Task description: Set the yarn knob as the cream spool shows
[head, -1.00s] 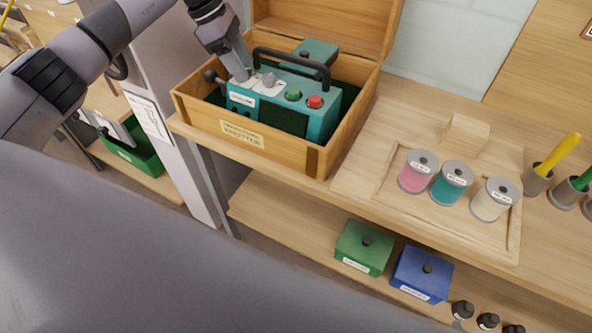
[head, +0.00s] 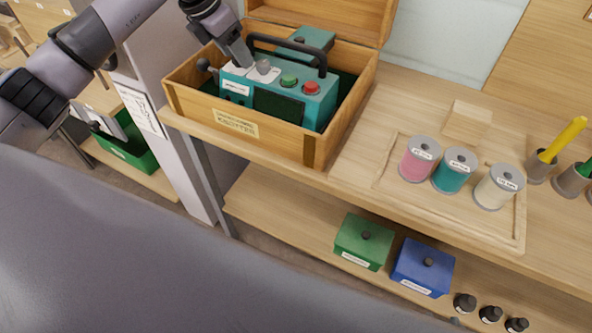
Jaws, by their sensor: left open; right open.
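The teal winder box (head: 318,112) sits in the open wooden case (head: 235,129). A grey knob (head: 263,66) stands on a white plate on its top; its pointer direction is too small to read. My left gripper (head: 245,60) is over the left part of that plate, just left of the knob, and hides part of the plate. It is open, and I cannot tell whether it touches anything. The cream spool (head: 497,188) stands at the right of a row on the tray, with a label on top too small to read. My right gripper is not in view.
A pink spool (head: 418,160) and a teal spool (head: 454,171) stand beside the cream one. The box carries a black handle (head: 290,53), a green button (head: 289,81) and a red button (head: 311,88). A wooden block (head: 467,122) lies behind the spools.

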